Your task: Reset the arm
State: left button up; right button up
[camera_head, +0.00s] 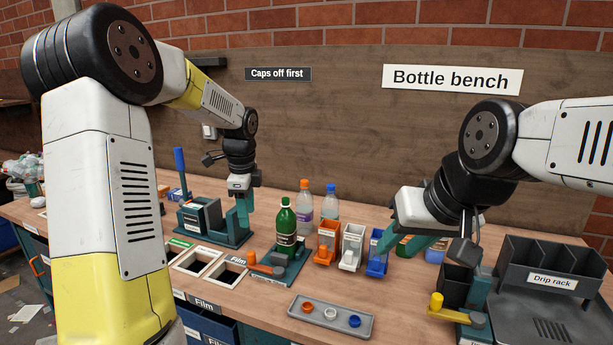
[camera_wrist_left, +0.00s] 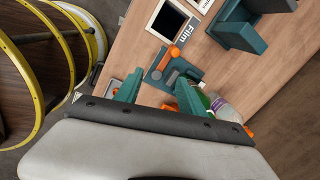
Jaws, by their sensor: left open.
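My left gripper (camera_head: 243,204) hangs over the bench beside a teal fixture with a blue lever (camera_head: 180,172). Its fingers are only partly seen there. In the left wrist view its two teal fingers (camera_wrist_left: 160,93) are spread apart with nothing seen held between them. My right gripper (camera_head: 407,240) is low over the right half of the bench, close behind the blue bin (camera_head: 376,256). Its fingertips are partly hidden, and whether they are apart is unclear.
A green bottle (camera_head: 286,229) stands in a teal holder, with two clear bottles behind. Orange (camera_head: 327,246) and white bins (camera_head: 351,250) stand nearby. A grey tray (camera_head: 299,316) holds three caps or rings. A drip rack (camera_head: 552,270) is at right; openings in the bench are at left.

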pick_arm(q)
jog(key=s+d+r+n+t, duration=0.2)
jog(key=s+r+n, duration=0.65)
jog(key=s, duration=0.45)
jog(key=s+d+n+t+h, duration=0.1)
jog(key=s+n+t+h, duration=0.1)
jog(key=s+n, duration=0.7)
jog(key=s+r, duration=0.1)
jog(key=s, duration=0.4)
jog(key=shift+s+d+t, duration=0.15)
jog(key=shift+d+t, duration=0.05)
jog(key=shift+t, duration=0.1)
